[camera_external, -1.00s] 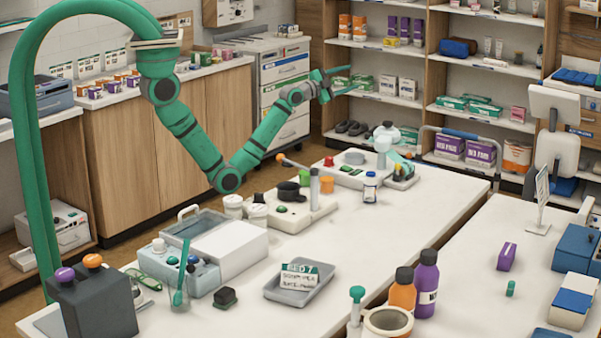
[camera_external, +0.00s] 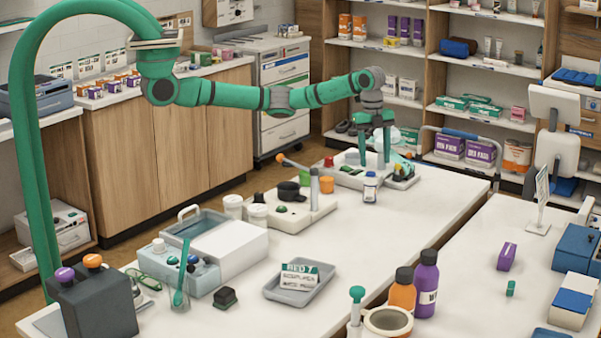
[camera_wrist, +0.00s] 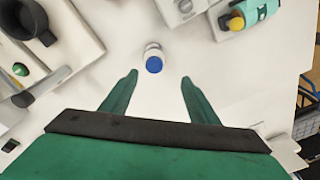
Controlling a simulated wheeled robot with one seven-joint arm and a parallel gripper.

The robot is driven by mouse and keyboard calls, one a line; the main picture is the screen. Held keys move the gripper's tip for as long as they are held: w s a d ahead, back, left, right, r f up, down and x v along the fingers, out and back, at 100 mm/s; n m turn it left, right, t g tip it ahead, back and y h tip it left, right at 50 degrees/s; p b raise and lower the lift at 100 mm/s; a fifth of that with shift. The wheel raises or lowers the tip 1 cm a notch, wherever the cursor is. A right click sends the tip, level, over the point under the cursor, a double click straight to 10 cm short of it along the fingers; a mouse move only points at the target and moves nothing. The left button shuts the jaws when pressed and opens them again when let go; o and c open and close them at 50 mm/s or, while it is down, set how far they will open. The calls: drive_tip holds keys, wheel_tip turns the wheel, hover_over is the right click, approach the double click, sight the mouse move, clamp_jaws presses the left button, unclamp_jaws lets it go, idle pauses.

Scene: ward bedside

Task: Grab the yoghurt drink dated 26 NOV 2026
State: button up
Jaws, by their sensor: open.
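A small white bottle with a blue cap and dark label (camera_external: 370,189) stands upright on the long white table; it looks like a yoghurt drink. Its date is too small to read. My gripper (camera_external: 375,160) points down above and close to this bottle, with its fingers open and empty. In the wrist view the blue-capped bottle (camera_wrist: 154,62) stands just beyond the open fingertips (camera_wrist: 159,77), roughly centred between them. I see no contact.
The table in front of the bottle is clear. Orange (camera_external: 402,290) and purple (camera_external: 427,285) bottles stand nearer the camera.

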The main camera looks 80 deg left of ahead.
sight(370, 185)
drive_tip(key=shift+s+a+g+y, duration=0.3)
drive_tip(key=shift+s+a+y, duration=0.1)
drive_tip(key=shift+s+a, duration=0.15)
drive_tip(key=shift+f, duration=0.35)
drive_tip(key=f, duration=1)
drive_tip(key=shift+d, duration=0.3)
drive_tip(key=c, duration=1.1)
